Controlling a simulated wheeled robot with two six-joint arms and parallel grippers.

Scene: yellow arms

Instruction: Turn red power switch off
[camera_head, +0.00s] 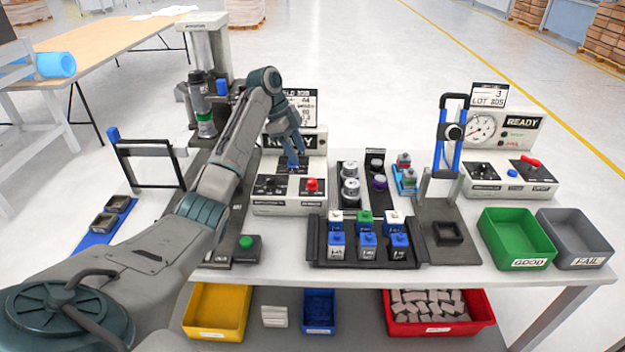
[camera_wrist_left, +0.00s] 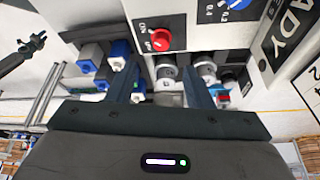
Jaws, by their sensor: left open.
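A round red knob (camera_head: 312,184) sits on the right part of the white control box (camera_head: 265,207) in the middle of the table. In the left wrist view the red knob (camera_wrist_left: 159,39) shows with an ON mark beside it. My left gripper (camera_head: 293,163) is open and empty, just above and behind the knob in the head view, apart from it. In the wrist view its two fingers (camera_wrist_left: 158,78) reach up with the knob beyond their tips. A second red switch (camera_head: 531,161) sits on the right-hand console. A dark jointed shape at the wrist view's left edge may be my right arm; its jaws are unclear.
Blue, white and green-topped blocks stand in a black tray (camera_head: 318,250) right of the box. Silver cylinders (camera_head: 350,187) stand in a rack beside the box. A green button (camera_head: 246,242) is in front. A clamp frame (camera_head: 440,205) and green bin (camera_head: 515,240) are further right.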

